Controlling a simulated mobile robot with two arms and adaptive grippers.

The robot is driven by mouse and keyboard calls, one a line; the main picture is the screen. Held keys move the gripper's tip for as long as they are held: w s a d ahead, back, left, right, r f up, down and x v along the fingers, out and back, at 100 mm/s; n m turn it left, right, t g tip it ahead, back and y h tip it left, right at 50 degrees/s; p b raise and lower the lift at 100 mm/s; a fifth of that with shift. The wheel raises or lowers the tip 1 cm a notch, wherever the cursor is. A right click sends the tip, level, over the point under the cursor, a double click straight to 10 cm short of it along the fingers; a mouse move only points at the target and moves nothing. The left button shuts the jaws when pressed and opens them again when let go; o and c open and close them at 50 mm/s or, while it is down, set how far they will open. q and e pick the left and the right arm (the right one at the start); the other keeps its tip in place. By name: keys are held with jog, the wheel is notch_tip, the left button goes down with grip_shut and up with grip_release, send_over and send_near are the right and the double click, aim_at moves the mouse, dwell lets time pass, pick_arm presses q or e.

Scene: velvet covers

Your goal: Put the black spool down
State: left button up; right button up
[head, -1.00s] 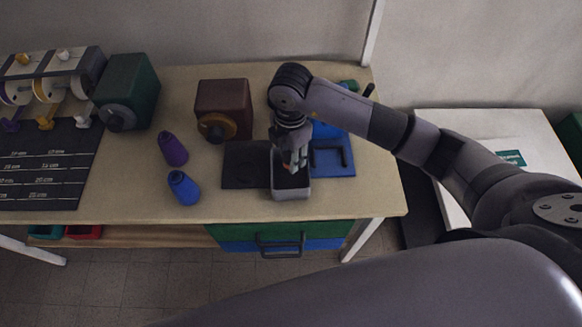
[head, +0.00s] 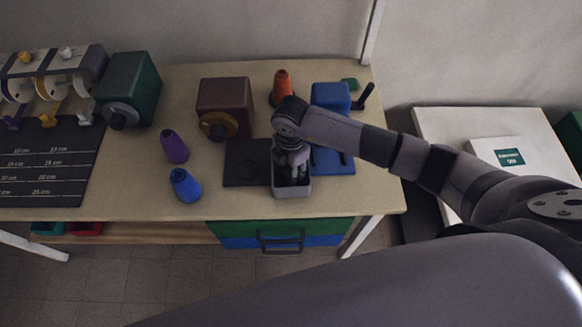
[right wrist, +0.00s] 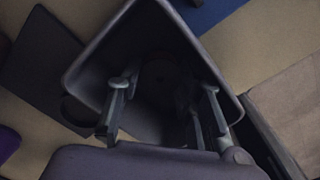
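My right gripper (head: 291,163) points down into a small grey bin (head: 291,193) near the front of the table. In the right wrist view, its two fingers (right wrist: 166,90) are spread apart inside the bin, which also shows there (right wrist: 92,72). A dark rounded shape (right wrist: 160,74) lies deep between the fingers. It looks like the black spool, but shadow blurs its outline, and a gap seems to show beside the fingers. In the head view the gripper and bin walls hide it. My left gripper is not in view.
A black mat (head: 238,176) lies left of the bin, a blue stand (head: 335,160) right. Brown (head: 224,95) and green (head: 130,83) machines stand behind.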

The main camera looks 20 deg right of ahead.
jog(key=shift+o, duration=0.9)
jog(key=shift+r, duration=0.3)
notch_tip(320, 180, up, 12)
jog(key=b, duration=0.2)
jog(key=shift+f, duration=0.15)
jog(key=shift+s+f, duration=0.1)
